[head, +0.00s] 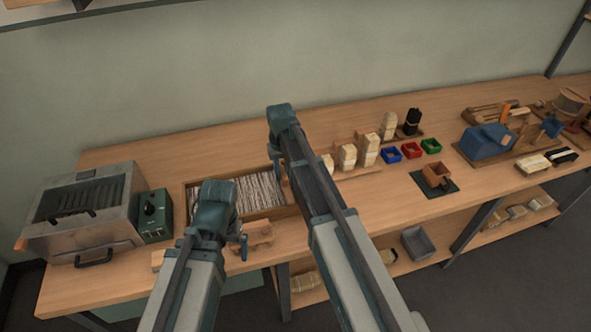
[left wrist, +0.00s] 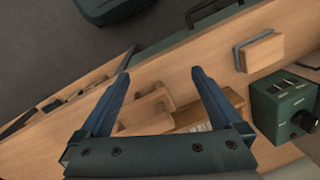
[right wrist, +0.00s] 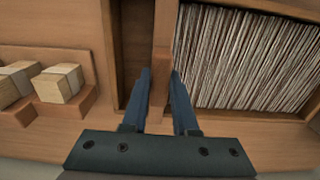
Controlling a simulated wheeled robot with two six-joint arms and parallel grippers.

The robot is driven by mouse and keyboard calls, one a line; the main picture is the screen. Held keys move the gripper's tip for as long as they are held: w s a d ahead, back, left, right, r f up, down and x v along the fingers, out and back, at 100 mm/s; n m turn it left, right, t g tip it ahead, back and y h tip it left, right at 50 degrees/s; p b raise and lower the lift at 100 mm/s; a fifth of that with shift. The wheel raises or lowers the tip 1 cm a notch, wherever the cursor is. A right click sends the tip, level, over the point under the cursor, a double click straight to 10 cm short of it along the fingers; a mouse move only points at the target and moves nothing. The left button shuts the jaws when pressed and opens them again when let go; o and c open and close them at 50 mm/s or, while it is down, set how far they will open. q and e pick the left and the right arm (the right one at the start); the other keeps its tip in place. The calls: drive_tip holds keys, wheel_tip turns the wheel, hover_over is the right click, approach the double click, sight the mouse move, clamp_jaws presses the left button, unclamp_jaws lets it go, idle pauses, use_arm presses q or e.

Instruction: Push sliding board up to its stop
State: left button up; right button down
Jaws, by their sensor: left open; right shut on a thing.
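The sliding board (right wrist: 163,40) is a wooden divider standing across a wooden tray in the right wrist view. My right gripper (right wrist: 160,80) is shut on the upright piece at its near end. Pale bristle strips (right wrist: 245,55) fill the tray on the board's right, and their edge lies close beside it; I cannot tell if they touch. On the board's left is a narrow empty bay (right wrist: 132,50). In the head view the strips (head: 240,195) show between my arms, which partly hide the tray. My left gripper (left wrist: 162,80) is open and empty above a wooden block (left wrist: 153,108).
A grey metal box (head: 85,215) and a green control box (head: 153,215) stand left of the tray. Pale wooden blocks (right wrist: 58,83) sit on holders beside the tray. Blue, red and green bins (head: 411,150) stand further right. The front bench edge is near my left gripper.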

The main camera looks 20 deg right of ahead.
drive_tip(key=a, duration=0.9)
drive_tip(key=shift+s+a, duration=0.15)
drive_tip(key=shift+a, duration=0.2)
drive_tip(key=c, duration=0.7)
unclamp_jaws()
drive_tip(key=shift+a, duration=0.15)
drive_tip(key=shift+r, duration=0.1)
wheel_tip(320, 180, up, 14)
drive_tip(key=p, duration=1.3)
drive_tip(key=shift+f+p, duration=0.2)
drive_tip(key=shift+p, duration=0.2)
